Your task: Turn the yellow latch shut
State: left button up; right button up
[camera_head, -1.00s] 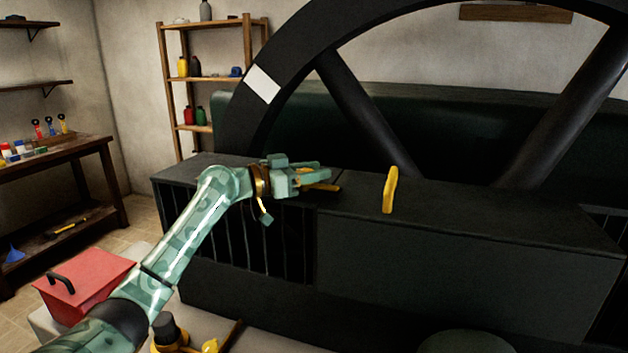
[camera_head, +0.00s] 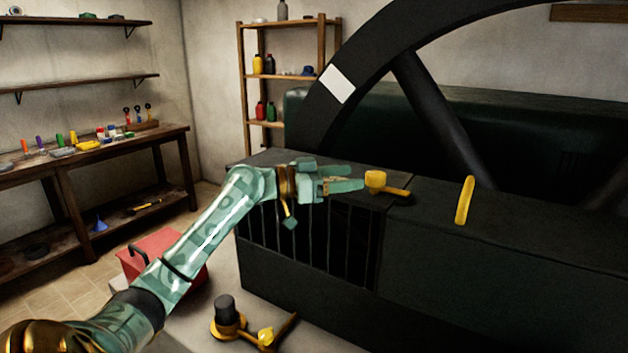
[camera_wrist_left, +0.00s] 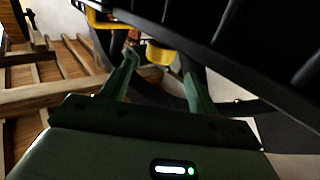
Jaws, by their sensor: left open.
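The yellow latch (camera_head: 375,180) is on the top front edge of the dark machine housing, above the barred grille. It has a rounded yellow knob, and a darker arm points right along the edge. My left gripper (camera_head: 352,179) is open, with its fingertips just left of the knob. In the left wrist view the yellow latch (camera_wrist_left: 160,54) shows beyond and between the open fingers of my left gripper (camera_wrist_left: 160,72). I see no clear contact. My right gripper is not in view.
A yellow upright handle (camera_head: 465,200) stands on the housing, right of the latch. The large dark flywheel (camera_head: 345,100) rises behind. A red box (camera_head: 165,255) is on the floor, lower left. A workbench (camera_head: 90,160) and shelves line the walls.

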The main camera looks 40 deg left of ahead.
pick_arm(q)
jog(key=v, duration=0.7)
jog(key=shift+s+a, duration=0.1)
jog(key=shift+s, duration=0.05)
